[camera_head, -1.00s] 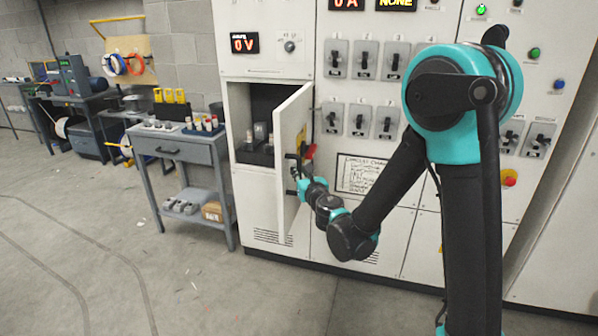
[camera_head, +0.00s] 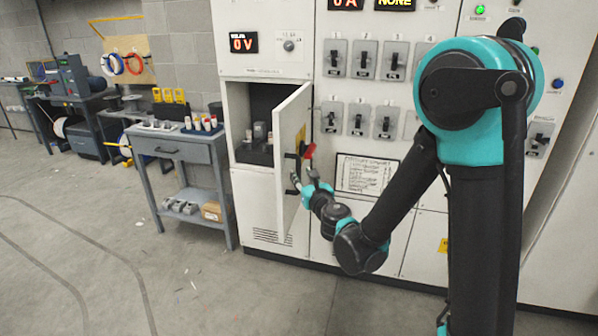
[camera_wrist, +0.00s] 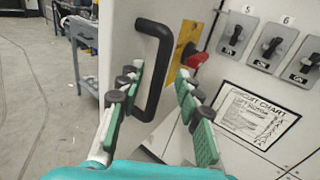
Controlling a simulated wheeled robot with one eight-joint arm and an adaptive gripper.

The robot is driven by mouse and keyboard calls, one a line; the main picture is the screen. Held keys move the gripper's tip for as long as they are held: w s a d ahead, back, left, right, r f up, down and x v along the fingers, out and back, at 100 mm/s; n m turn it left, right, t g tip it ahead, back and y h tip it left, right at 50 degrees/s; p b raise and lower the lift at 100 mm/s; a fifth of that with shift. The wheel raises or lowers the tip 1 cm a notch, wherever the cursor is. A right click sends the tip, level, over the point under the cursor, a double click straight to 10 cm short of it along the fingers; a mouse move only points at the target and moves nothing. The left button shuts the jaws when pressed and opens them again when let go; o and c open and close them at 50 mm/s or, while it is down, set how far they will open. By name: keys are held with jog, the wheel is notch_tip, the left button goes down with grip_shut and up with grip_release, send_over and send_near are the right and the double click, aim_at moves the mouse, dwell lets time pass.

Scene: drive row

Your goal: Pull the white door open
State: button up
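The white door (camera_head: 292,180) stands ajar on the front of the cabinet, swung out toward me, and the dark compartment (camera_head: 262,100) behind it shows. In the wrist view the door (camera_wrist: 120,50) fills the middle left, with a black bar handle (camera_wrist: 155,70) upright on it. My gripper (camera_wrist: 155,105) is open, its green-padded fingers spread on either side of the handle's lower part. I cannot tell whether either finger touches it. In the head view my gripper (camera_head: 305,180) is small beside the door's outer face.
A red handle (camera_head: 309,151) and a yellow label (camera_wrist: 184,40) are close to the right of the door handle. Switches (camera_head: 363,60) line the panel. A grey cart (camera_head: 175,145) stands left of the cabinet. The floor (camera_head: 200,285) in front is clear.

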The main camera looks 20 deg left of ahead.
jog(key=v, duration=0.8)
jog(key=w+d+f+m+g+h, duration=0.15)
jog(key=d+m+h, duration=0.25)
jog(key=d+m, duration=0.45)
jog(key=w+d+f+m+h, duration=0.15)
jog(key=d+m+h, duration=0.25)
jog(key=d+m, duration=0.45)
jog(key=d+f+m+h, duration=0.3)
jog(key=d+m, duration=0.3)
jog(key=d, duration=0.5)
jog(key=s+d+f+m+g+h, duration=0.2)
jog(key=s+d+f+m+g, duration=0.25)
jog(key=s+d+m, duration=0.35)
jog(key=s+f+m+g+y, duration=0.3)
jog(key=s+f+m, duration=0.3)
jog(key=s+m, duration=0.3)
jog(key=a+m+g, duration=0.1)
jog(key=m, duration=0.1)
jog(key=shift+s+m+g, duration=0.3)
jog(key=shift+s+g, duration=0.05)
jog(key=shift+g, duration=0.05)
jog(key=shift+c, duration=0.2)
